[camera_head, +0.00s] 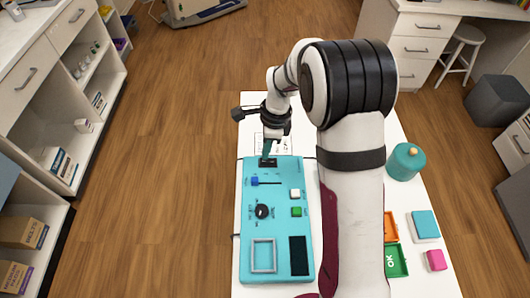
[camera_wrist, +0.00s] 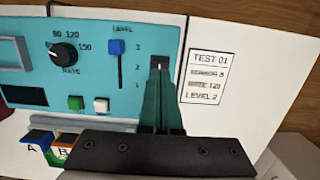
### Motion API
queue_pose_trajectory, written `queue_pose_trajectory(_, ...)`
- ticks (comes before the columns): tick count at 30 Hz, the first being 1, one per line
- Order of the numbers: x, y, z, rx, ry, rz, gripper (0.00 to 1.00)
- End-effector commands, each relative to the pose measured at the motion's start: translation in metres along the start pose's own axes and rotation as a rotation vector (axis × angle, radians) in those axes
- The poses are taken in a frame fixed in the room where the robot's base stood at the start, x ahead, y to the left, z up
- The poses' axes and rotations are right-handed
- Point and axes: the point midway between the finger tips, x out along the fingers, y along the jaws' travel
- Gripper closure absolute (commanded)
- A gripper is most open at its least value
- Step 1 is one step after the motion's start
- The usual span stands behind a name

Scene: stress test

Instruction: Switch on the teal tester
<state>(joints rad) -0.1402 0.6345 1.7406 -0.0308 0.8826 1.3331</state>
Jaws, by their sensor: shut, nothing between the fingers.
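The teal tester (camera_head: 280,234) lies on the white table; it also fills much of the wrist view (camera_wrist: 95,75). A black rocker switch (camera_wrist: 159,63) with a light mark sits at its edge, right of the LEVEL slider. My gripper (camera_head: 267,156) is shut and empty, with its dark green fingers (camera_wrist: 161,95) at the switch. I cannot tell whether the tips touch it. They hide part of the switch. The slider's blue knob (camera_wrist: 116,47) stands near 3. The tester has a black RATE dial (camera_wrist: 64,54), a green button (camera_wrist: 76,103) and a white button (camera_wrist: 101,104). Its display (camera_head: 299,255) looks dark.
A printed card (camera_wrist: 207,77) beside the tester reads TEST 01, with LEVEL 2. A teal canister (camera_head: 405,162), an orange tray (camera_head: 390,228), a green OK tray (camera_head: 396,261), a teal block (camera_head: 425,224) and a pink block (camera_head: 437,260) stand right of my arm.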

Motion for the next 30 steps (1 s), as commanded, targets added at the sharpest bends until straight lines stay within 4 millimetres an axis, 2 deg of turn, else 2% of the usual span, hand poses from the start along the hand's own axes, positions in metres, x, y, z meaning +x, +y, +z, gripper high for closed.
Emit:
queue_pose_trajectory(3,0.015,0.0,0.0,0.0,0.0,0.001,1.0)
queue_pose_trajectory(7,0.021,0.0,0.0,0.0,0.0,0.0,1.0)
queue_pose_trajectory(30,0.025,0.0,-0.003,0.0,0.001,0.0,1.0)
